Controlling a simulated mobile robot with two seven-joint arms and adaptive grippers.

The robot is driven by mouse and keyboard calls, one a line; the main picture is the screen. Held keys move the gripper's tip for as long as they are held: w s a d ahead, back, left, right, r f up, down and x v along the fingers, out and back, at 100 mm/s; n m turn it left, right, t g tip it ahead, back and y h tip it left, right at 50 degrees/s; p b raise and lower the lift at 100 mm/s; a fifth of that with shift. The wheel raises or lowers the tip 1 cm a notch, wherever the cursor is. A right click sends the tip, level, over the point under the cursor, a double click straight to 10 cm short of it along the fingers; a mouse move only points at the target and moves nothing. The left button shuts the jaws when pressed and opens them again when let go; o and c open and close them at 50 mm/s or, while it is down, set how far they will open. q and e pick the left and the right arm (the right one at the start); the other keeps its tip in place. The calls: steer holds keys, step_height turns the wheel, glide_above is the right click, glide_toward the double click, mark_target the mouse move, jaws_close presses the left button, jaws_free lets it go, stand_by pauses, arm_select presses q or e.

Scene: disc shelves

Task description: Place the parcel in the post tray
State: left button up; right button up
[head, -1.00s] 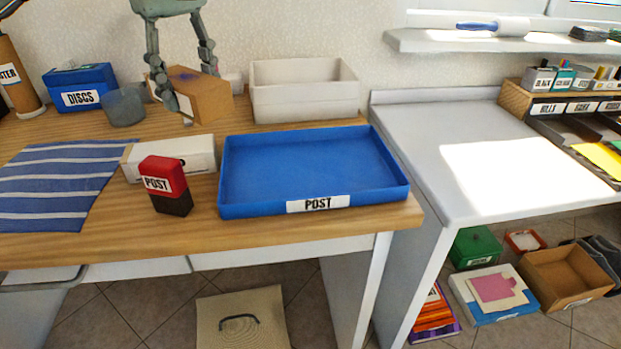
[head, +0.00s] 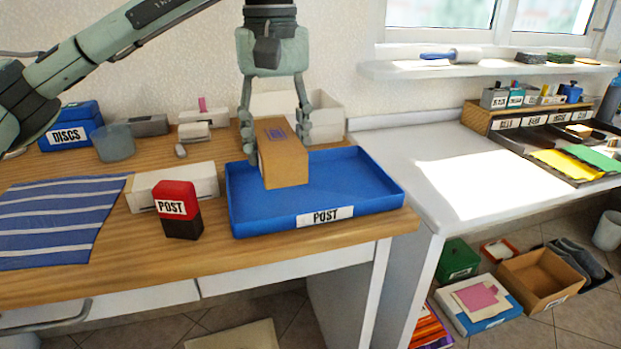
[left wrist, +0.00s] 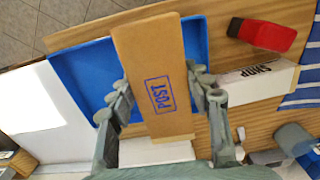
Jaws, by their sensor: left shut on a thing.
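The parcel (head: 284,160) is a brown cardboard box. In the left wrist view the parcel (left wrist: 150,65) shows a purple POST stamp on its face. My left gripper (head: 277,140) is shut on the parcel, with a finger on each side of it. The post tray (head: 360,200) is a shallow blue tray with a POST label on its front. The parcel is over the left part of the tray; I cannot tell whether its bottom touches the tray floor. The tray (left wrist: 85,75) shows behind the parcel in the left wrist view. My right gripper is not in view.
A red and black POST stamp (head: 178,208) and a white box (head: 143,190) stand left of the tray. A white bin (head: 328,112) is behind it. A blue DISCS box (head: 72,125) and striped cloth (head: 55,220) are at the left. The grey counter (head: 440,175) is at right.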

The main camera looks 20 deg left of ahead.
mark_target(310, 193)
arm_select(q)
steer(key=w, duration=0.1)
steer(key=w+d+f, duration=0.1)
steer(key=w+f, duration=0.1)
steer(key=shift+w+d+f+p, duration=0.1)
steer(key=shift+w+d+p, duration=0.2)
steer(key=shift+d, duration=0.1)
steer(key=w+f, duration=0.1)
steer(key=w+d+f, duration=0.1)
steer(key=shift+w+d, duration=0.1)
steer(key=shift+w, duration=0.2)
steer(key=shift+f, duration=0.2)
step_height(310, 193, down, 3)
steer(key=shift+f+p, duration=0.1)
steer(key=shift+p, duration=0.2)
steer(key=shift+f, duration=0.15)
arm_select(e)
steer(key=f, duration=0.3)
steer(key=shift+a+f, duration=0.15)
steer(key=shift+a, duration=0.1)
arm_select(q)
steer(key=shift+f, duration=0.15)
